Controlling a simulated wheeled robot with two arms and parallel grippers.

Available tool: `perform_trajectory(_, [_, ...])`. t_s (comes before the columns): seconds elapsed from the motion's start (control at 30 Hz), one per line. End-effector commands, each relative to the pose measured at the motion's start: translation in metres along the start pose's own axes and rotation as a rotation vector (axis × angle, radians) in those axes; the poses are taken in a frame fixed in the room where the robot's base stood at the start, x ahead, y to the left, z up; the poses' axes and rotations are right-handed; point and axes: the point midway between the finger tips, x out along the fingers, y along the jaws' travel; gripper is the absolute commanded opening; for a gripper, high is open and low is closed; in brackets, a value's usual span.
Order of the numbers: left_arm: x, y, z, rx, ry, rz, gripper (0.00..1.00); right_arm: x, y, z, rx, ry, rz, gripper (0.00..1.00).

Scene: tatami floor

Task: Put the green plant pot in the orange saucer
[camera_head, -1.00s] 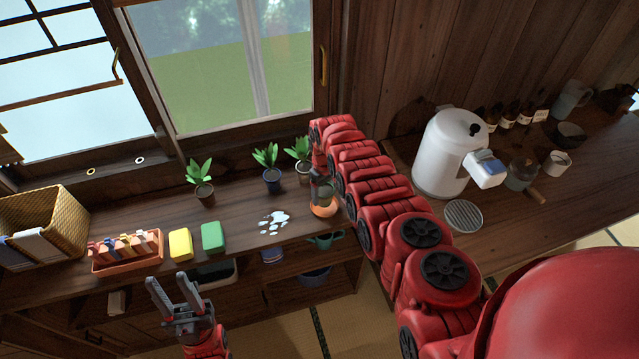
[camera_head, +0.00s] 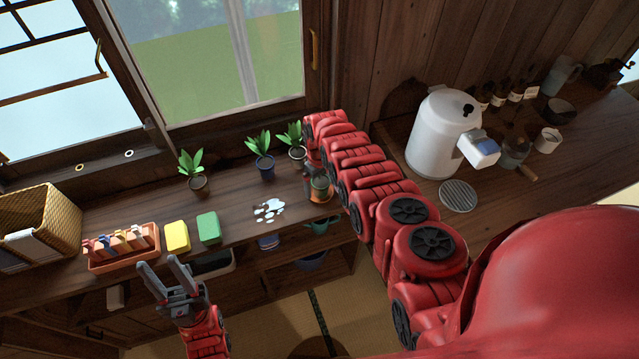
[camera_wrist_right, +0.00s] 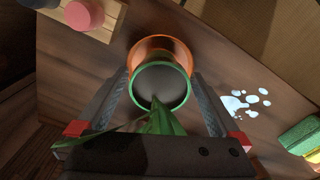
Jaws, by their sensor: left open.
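The green plant pot (camera_wrist_right: 160,86), with dark soil and long green leaves, is between the fingers of my right gripper (camera_wrist_right: 160,80) in the right wrist view. The fingers lie close against both sides of the pot. The orange saucer (camera_wrist_right: 158,44) shows just past the pot's rim; I cannot tell whether the pot's base touches it. In the head view the pot (camera_head: 319,184) is right above the orange saucer (camera_head: 319,198) on the counter, and my right arm partly hides both. My left gripper (camera_head: 163,272) is open and empty in front of the counter.
Three other potted plants stand by the window, one in a dark blue pot (camera_head: 262,168). A white spill (camera_head: 269,210) lies left of the saucer. Green (camera_head: 209,228) and yellow (camera_head: 177,236) sponges, an orange tray (camera_head: 122,257) and a basket (camera_head: 52,225) are further left. A white kettle (camera_head: 437,138) stands right.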

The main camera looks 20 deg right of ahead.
Motion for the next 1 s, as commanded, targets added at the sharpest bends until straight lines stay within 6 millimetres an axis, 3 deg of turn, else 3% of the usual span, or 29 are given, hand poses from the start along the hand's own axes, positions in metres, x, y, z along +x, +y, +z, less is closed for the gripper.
perform_trajectory(0.27, [0.009,0.000,-0.002,0.000,0.000,0.000,0.41,-0.010,0.001,0.000,0.001,0.000,0.000,1.00])
perform_trajectory(0.5, [0.031,-0.002,-0.005,0.000,0.000,0.000,0.41,-0.043,0.001,0.002,0.002,-0.004,0.000,1.00])
perform_trajectory(0.6, [0.021,-0.001,-0.004,0.000,0.000,0.000,0.41,-0.047,0.000,-0.002,-0.001,0.001,-0.002,1.00])
perform_trajectory(1.0, [0.005,0.000,-0.001,0.000,0.000,0.000,0.41,-0.096,0.001,0.000,0.001,0.000,0.001,1.00])
